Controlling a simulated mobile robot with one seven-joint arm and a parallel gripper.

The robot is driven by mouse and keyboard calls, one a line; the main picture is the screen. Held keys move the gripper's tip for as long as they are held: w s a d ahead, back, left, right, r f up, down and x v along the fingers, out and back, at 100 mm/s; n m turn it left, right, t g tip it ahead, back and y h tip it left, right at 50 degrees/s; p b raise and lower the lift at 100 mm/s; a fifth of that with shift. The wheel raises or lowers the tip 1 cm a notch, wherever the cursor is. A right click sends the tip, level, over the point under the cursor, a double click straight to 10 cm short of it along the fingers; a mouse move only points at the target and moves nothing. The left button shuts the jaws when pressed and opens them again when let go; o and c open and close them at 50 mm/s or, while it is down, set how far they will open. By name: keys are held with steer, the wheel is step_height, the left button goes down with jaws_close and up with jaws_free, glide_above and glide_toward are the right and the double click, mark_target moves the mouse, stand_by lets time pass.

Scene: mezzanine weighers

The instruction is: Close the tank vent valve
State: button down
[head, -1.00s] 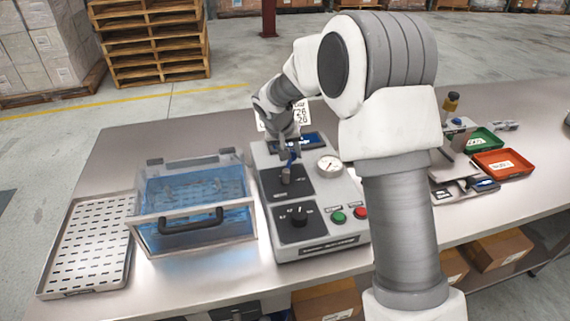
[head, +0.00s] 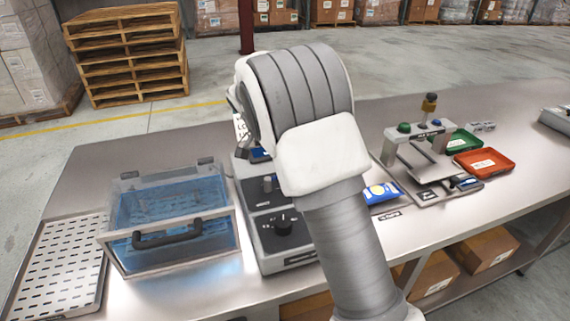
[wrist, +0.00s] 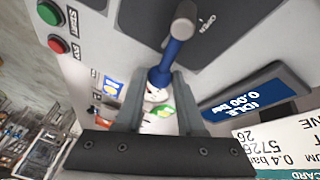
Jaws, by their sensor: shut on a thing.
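The tank vent valve has a blue lever (wrist: 168,62) on a grey round stem (wrist: 183,20), over a dark plate on the control box. My gripper (wrist: 158,82) is shut on the free end of the blue lever, one finger on each side in the wrist view. In the head view my arm hides the gripper and much of the box; the valve's grey stem (head: 267,184) shows beside it. The clear tank (head: 170,215) with blue inside and a dark handle stands left of the box, lid down.
A blue display (wrist: 255,95) reads IDLE 0.00 bar, near a white card (wrist: 290,140). Green (wrist: 50,13) and red (wrist: 57,44) buttons are on the box. A dark knob (head: 283,225) is in front of the valve. A slotted tray (head: 55,265) lies far left.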

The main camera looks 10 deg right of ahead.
steer(key=shift+s+d+m+g, duration=0.1)
steer(key=shift+s+m+g, duration=0.4)
steer(key=shift+m, duration=0.5)
steer(key=shift+s, duration=0.15)
steer(key=c, duration=0.5)
jaws_free()
steer(key=p+v, duration=0.3)
steer(key=v, duration=1.4)
steer(key=shift+r, duration=0.15)
